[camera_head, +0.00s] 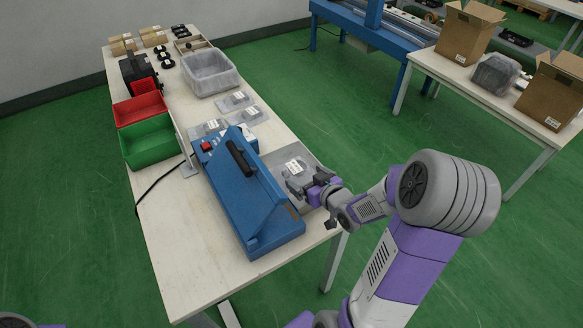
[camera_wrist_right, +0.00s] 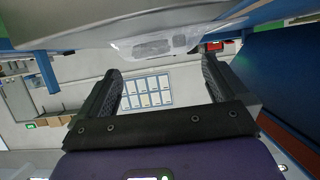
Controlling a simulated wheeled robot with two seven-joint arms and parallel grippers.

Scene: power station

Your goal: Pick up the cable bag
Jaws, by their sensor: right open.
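A clear plastic bag with a white label (camera_head: 293,168), which looks like the cable bag, lies flat on the grey plate beside the blue sealing machine (camera_head: 238,190). My right gripper (camera_head: 308,187) is at the near edge of this bag, open, with nothing seen between its fingers. In the right wrist view, the bag (camera_wrist_right: 155,46) shows beyond the fingertips of the open gripper (camera_wrist_right: 163,76). I cannot tell whether a finger touches it. My left gripper is not in view.
More labelled clear bags (camera_head: 245,112) lie farther back on the table (camera_head: 170,250). A grey bin (camera_head: 210,72), a red bin (camera_head: 140,108) and a green bin (camera_head: 148,142) stand there too. The blue machine stands close to the left of my right gripper. Cardboard boxes (camera_head: 468,32) stand on another table.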

